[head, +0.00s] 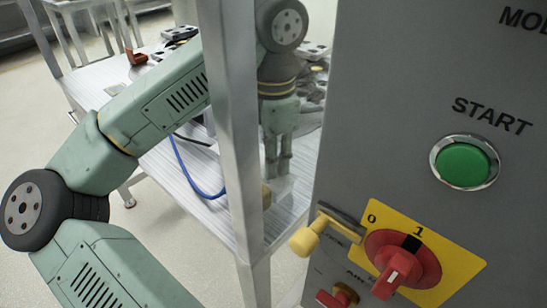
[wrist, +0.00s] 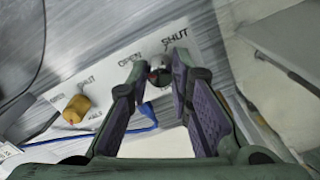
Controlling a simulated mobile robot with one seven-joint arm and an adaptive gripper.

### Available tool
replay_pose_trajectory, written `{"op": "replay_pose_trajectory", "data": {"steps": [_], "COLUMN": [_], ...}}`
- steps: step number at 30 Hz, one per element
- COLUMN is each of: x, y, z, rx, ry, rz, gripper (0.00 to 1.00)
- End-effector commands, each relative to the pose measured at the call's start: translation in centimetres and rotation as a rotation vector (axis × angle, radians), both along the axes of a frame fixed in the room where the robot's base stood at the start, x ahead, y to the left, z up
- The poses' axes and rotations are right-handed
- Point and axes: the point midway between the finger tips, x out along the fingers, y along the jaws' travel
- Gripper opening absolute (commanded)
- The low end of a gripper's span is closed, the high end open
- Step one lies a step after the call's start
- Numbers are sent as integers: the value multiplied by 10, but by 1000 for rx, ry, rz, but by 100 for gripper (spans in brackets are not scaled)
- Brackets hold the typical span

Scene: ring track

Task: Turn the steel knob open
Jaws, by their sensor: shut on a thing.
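In the head view my gripper (head: 278,170) points down at the metal table behind a grey post, and the steel knob cannot be made out there. The fingertips partly hide the knob, so its exact turn cannot be told.
A brass knob (wrist: 76,108) with its own OPEN and SHUT marks stands left of the steel one. A blue cable (wrist: 140,128) lies close by. A grey post (head: 232,120) and a control panel (head: 400,130) with a green button (head: 465,163) stand near my arm.

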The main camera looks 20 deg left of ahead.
Motion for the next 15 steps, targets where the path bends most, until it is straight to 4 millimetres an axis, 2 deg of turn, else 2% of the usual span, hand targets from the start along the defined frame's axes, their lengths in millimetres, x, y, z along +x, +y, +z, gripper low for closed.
{"op": "replay_pose_trajectory", "data": {"steps": [5,6,15], "x": [0,-1,0], "y": [-1,-1,0], "z": [0,0,0], "rx": [-1,-1,0], "ry": [2,2,1], "rz": [-3,-2,0], "gripper": [0,20,40]}}
